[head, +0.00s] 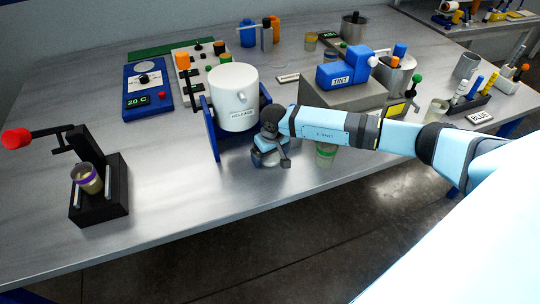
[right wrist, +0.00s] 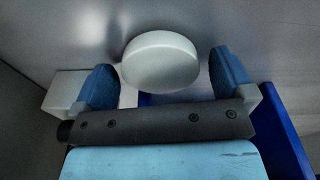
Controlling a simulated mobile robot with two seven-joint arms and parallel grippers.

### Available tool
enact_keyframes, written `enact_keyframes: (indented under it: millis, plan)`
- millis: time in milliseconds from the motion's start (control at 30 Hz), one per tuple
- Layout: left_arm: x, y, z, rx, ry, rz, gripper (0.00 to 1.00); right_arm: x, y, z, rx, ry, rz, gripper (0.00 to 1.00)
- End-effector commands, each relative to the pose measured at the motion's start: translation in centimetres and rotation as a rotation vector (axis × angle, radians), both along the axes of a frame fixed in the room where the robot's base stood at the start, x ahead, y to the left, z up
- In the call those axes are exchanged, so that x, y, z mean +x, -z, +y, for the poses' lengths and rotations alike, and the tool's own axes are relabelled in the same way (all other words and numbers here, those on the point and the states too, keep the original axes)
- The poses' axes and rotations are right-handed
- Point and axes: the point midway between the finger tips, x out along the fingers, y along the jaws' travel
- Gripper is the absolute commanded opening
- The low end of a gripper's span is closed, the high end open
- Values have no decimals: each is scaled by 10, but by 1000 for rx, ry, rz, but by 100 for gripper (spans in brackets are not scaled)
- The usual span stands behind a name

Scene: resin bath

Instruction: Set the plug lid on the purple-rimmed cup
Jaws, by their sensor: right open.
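The purple-rimmed cup (head: 88,180) sits in a black press stand (head: 100,205) at the left front of the table in the head view. It holds something pale. My right gripper (head: 270,157) is low over the table just right of the white pot's blue frame, far to the right of that cup. In the right wrist view a pale, smooth, rounded disc (right wrist: 160,62), seemingly the plug lid, lies between the spread blue fingertips of the right gripper (right wrist: 163,78). In the head view my gripper largely hides this disc. My left gripper is not in view.
The white RELEASE pot (head: 234,97) in its blue frame (head: 208,128) stands close beside my right gripper. The press has a red-knobbed lever (head: 16,138). A green-rimmed cup (head: 325,157) is beneath my right arm. The table between press and pot is clear.

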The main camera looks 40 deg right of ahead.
Motion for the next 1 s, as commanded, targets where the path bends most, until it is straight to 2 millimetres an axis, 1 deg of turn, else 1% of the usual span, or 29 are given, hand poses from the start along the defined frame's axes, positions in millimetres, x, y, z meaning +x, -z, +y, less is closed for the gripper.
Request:
enact_keyframes:
  millis: [200, 233, 267, 300, 367, 400, 433, 533, 567, 833, 1000]
  plan:
    - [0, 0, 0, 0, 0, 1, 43, 0, 1, 0, 0, 0, -1, 100]
    - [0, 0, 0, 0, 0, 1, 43, 0, 1, 0, 0, 0, -1, 95]
    - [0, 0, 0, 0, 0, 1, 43, 0, 1, 0, 0, 0, -1, 88]
    - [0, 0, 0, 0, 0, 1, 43, 0, 1, 0, 0, 0, -1, 79]
    - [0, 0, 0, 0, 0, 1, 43, 0, 1, 0, 0, 0, -1, 66]
    - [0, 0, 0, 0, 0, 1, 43, 0, 1, 0, 0, 0, -1, 56]
    - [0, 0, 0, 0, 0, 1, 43, 0, 1, 0, 0, 0, -1, 52]
    - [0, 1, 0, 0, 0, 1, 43, 0, 1, 0, 0, 0, -1, 52]
    - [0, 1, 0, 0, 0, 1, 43, 0, 1, 0, 1, 0, -1, 49]
    - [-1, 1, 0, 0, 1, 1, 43, 1, -1, 0, 1, 0, -1, 48]
    - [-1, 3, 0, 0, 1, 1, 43, 1, -13, 0, 1, 0, -3, 48]
